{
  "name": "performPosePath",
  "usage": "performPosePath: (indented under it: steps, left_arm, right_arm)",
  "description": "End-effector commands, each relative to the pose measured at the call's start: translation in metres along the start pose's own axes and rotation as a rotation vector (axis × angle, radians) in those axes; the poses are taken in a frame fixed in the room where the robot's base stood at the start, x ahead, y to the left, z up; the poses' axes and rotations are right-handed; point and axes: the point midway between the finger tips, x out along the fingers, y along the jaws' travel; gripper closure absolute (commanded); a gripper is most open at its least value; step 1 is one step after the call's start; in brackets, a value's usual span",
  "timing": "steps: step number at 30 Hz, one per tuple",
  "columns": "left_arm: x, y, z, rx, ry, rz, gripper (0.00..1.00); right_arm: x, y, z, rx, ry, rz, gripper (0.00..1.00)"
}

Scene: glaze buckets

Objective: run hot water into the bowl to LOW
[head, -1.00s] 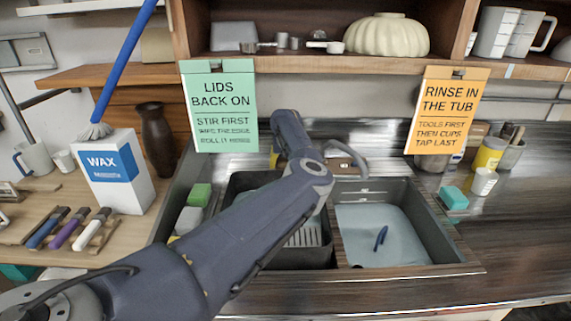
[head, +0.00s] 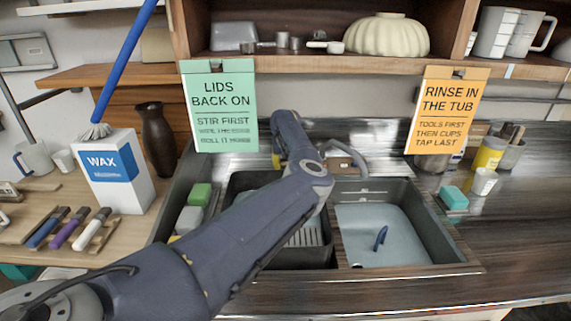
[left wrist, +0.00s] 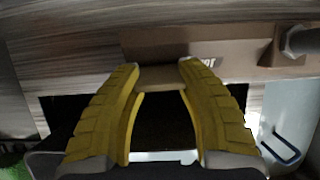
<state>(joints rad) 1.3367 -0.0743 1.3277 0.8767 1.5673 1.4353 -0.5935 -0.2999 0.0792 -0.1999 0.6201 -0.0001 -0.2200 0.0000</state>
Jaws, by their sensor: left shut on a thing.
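My left gripper (head: 276,160) reaches to the back of the sink, mostly hidden behind my own arm. In the left wrist view its yellow fingers (left wrist: 160,72) are shut on a small tan piece, apparently a tap handle, at a brown block (left wrist: 240,72) with a small dark label. The grey tap spout (head: 345,155) curves over the sink's back edge; its base (left wrist: 298,42) shows in the wrist view. No stream is discernible. The right basin (head: 428,225) holds pale bluish water with a blue hooked tool (head: 381,238). I cannot tell whether this is the bowl. My right gripper is not seen.
A dark left basin (head: 290,258) with a slotted grey piece is partly behind my arm. A green sign (head: 220,110) and an orange sign (head: 446,110) hang from the shelf. A wax box (head: 118,175) stands at left. The right counter front is clear.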

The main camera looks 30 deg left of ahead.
Motion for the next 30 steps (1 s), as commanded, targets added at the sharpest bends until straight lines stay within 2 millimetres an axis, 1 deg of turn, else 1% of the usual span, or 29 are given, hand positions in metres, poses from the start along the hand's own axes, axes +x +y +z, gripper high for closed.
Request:
performPosePath:
  steps: [1,7,12,23,24,30]
  left_arm:
    - [-0.0052,0.0018,0.0062,-0.036,-0.013,-0.007,0.90]
    - [-0.0064,0.0028,0.0072,-0.257,-0.016,-0.065,0.90]
    - [-0.0070,0.0038,0.0080,-0.376,-0.018,-0.095,0.91]
    - [-0.0073,0.0050,0.0087,-0.400,-0.020,-0.100,0.91]
    - [-0.0073,0.0051,0.0088,-0.400,-0.020,-0.100,0.56]
    - [-0.0053,0.0042,0.0062,-0.399,-0.014,-0.099,0.33]
  right_arm:
    - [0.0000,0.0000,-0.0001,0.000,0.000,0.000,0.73]
    - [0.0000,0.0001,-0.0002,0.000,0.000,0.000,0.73]
    - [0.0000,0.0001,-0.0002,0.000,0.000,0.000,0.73]
    - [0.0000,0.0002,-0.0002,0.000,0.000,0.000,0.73]
    - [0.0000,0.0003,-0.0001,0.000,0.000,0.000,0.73]
    - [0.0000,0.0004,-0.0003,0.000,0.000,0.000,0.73]
